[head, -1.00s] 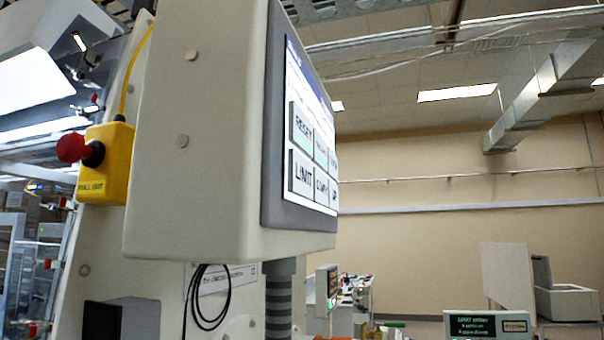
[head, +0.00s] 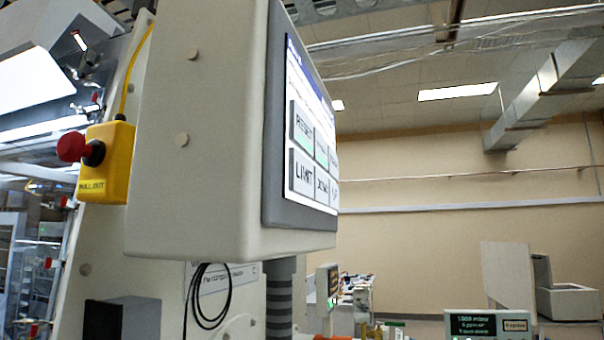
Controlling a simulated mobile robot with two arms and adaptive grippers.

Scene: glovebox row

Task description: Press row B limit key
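A panel screen (head: 311,135) in a thick pale housing (head: 196,140) stands close in front of me in the head view, seen at a steep angle from its left side. Its lower-left key reads LIMIT (head: 303,175). A key above it, with a green bar, appears to read RESET (head: 303,127). More keys to the right are too foreshortened to read. I cannot tell from the view which row this panel belongs to. Neither of my grippers is in view.
A yellow box with a red mushroom button (head: 72,148) is mounted left of the housing. A grey ribbed post (head: 279,300) supports the panel. A smaller screen (head: 327,287) and a green-text display (head: 487,324) stand farther back. Open space lies to the right.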

